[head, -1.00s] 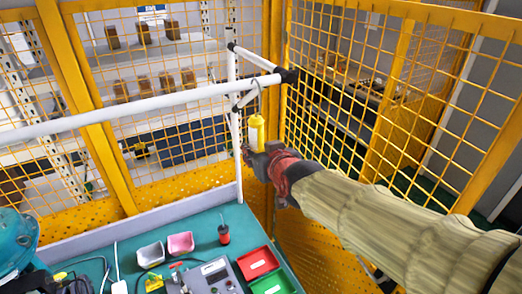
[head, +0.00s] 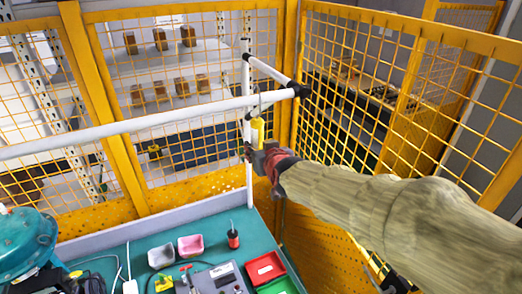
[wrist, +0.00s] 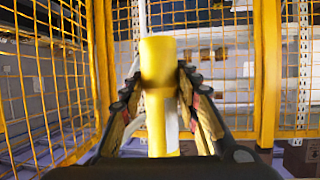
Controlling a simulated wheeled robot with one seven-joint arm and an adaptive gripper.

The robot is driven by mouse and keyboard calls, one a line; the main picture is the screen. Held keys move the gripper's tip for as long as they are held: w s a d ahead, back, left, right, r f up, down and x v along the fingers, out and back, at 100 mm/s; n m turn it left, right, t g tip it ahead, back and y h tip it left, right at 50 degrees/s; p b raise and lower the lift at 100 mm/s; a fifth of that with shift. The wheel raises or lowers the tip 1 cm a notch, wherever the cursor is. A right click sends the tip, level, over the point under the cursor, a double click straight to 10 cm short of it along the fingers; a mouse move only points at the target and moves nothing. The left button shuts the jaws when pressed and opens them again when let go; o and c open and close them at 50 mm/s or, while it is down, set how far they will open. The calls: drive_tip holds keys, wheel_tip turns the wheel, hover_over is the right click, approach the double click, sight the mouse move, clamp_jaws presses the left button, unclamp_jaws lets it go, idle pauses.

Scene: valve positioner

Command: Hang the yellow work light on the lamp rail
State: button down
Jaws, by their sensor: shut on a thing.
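The yellow work light (head: 258,131) is upright in my gripper (head: 254,153), just below the white lamp rail (head: 160,117) in the head view. My gripper is shut on it. In the wrist view the light's yellow body (wrist: 158,62) stands between the two fingers of my gripper (wrist: 158,90), with a pale strip along its lower part. A thin grey piece shows above the light near the rail, but I cannot tell whether it touches or hangs on the rail. The rail runs from the left edge to a dark corner joint (head: 300,90).
A white post (head: 247,90) stands close beside the light. Yellow mesh fencing (head: 365,90) encloses the back and right.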

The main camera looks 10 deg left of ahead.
drive_tip(key=shift+w+a+r+p, duration=0.1)
drive_tip(key=shift+w+a+p, duration=0.25)
drive_tip(key=shift+w, duration=0.25)
drive_tip(key=shift+f+b, duration=1.15)
drive_tip(key=c, duration=1.2)
unclamp_jaws()
drive_tip(key=shift+c, duration=0.2)
drive_tip(key=shift+f, duration=0.1)
